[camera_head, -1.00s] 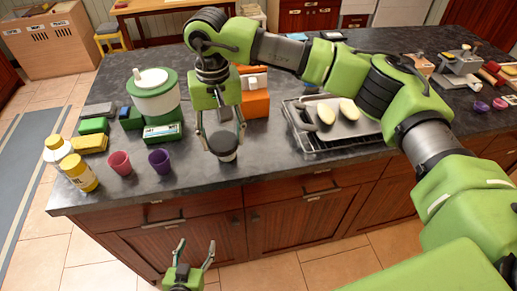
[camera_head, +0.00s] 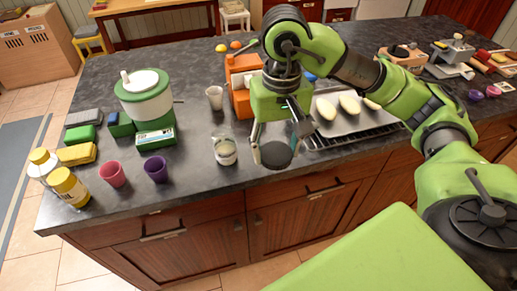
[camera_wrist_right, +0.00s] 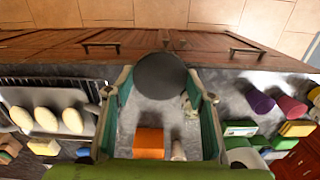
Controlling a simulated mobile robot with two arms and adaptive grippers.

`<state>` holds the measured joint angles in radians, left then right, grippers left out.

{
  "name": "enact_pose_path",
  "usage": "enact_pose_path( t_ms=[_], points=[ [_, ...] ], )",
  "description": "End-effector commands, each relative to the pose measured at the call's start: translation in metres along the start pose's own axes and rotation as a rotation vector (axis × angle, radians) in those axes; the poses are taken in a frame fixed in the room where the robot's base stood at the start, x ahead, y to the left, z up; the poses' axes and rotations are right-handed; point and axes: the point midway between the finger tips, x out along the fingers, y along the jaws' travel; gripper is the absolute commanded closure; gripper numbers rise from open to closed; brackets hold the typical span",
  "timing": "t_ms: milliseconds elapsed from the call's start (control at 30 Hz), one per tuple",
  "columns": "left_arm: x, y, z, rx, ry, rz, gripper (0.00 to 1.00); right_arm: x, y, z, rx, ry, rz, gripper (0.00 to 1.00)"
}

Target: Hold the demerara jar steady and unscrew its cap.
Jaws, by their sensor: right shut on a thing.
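The demerara jar (camera_head: 225,152) is a small clear glass jar with pale contents. It stands upright and uncapped near the counter's front edge in the head view. My right gripper (camera_head: 277,142) is shut on the round dark cap (camera_head: 277,155), to the right of the jar and apart from it. The cap also shows between the fingers in the right wrist view (camera_wrist_right: 160,75). My left gripper is out of view, and nothing is seen holding the jar.
A tray (camera_head: 352,128) with pale oval items lies right of my right gripper. A purple cup (camera_head: 156,169) and a pink cup (camera_head: 112,174) stand left of the jar. A pale cup (camera_head: 215,98) and an orange box (camera_head: 243,104) stand behind it. The counter's front edge is close.

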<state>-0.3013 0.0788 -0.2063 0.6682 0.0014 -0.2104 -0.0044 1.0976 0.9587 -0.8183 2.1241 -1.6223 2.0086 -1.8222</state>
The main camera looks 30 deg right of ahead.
Motion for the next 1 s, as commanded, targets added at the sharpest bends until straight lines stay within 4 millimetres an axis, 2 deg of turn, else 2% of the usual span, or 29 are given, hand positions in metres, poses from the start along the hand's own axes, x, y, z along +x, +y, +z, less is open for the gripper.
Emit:
enact_pose_path(
  t_ms=[33,100,233,600,800,1000],
  points=[
    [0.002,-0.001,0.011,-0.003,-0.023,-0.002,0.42,0.001,0.006,0.003,0.007,-0.001,0.002,0.76],
    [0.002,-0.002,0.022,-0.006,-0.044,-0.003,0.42,0.0,0.011,0.005,0.013,-0.001,0.0,0.76],
    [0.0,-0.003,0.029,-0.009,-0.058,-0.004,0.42,0.004,0.016,-0.003,0.018,-0.004,-0.001,0.76],
    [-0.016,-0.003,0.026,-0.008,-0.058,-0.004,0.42,0.041,0.029,-0.084,0.019,-0.009,-0.003,0.76],
    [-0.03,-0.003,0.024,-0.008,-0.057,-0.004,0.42,0.077,0.036,-0.113,0.017,-0.007,0.0,0.76],
    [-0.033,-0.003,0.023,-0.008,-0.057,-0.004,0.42,0.092,0.037,-0.126,0.015,-0.001,-0.001,0.76]
  ],
)
